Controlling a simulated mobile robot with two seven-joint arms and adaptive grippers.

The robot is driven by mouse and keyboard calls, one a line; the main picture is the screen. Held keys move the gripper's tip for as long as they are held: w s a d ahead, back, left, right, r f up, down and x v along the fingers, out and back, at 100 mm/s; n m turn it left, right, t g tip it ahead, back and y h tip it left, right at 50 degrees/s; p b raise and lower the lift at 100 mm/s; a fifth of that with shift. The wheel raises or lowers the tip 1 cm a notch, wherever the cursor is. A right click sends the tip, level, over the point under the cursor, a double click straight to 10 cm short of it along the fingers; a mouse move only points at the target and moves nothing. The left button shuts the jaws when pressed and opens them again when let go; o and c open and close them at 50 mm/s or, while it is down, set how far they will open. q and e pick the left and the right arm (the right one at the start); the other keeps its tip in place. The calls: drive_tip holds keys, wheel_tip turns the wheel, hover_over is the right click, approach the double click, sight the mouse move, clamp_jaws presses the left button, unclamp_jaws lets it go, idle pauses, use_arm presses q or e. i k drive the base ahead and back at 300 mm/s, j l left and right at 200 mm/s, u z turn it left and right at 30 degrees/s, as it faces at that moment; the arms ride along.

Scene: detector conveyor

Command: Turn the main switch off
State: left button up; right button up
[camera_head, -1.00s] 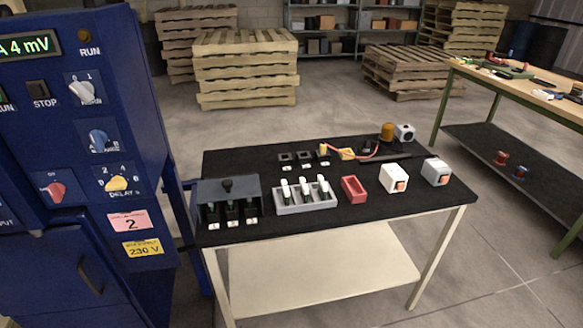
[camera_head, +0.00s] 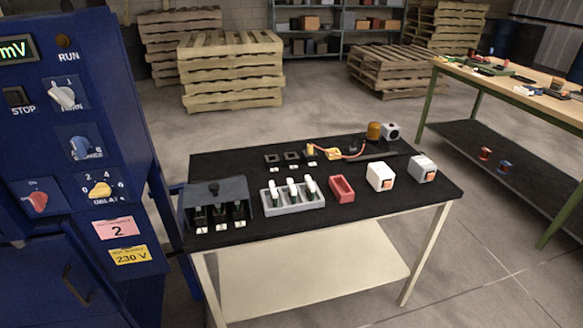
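A blue control cabinet (camera_head: 25,142) stands at the left, cut off by the picture edge. Its front carries a white knob (camera_head: 62,97) marked 0 and 1, a blue knob (camera_head: 85,147), a yellow numbered knob (camera_head: 101,189) and a red knob (camera_head: 37,201). The small labels are blurred, so I cannot tell which is the main switch. The white knob's pointer tilts to the upper left. A display (camera_head: 16,49) at the top is lit and shows "mV". Neither gripper is in view.
A black-topped table (camera_head: 255,228) close to the cabinet's right bears a grey fuse box (camera_head: 214,190), a grey tray (camera_head: 290,208), a red bin (camera_head: 341,189) and two white boxes (camera_head: 380,176). Pallets (camera_head: 230,70) stand behind. A workbench (camera_head: 510,85) is at the right. Floor between is clear.

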sight(38, 199)
drive_tip(key=j+u, duration=0.1)
drive_tip(key=u, duration=0.9)
drive_tip(key=i+u, duration=0.1)
drive_tip(key=u, duration=0.4)
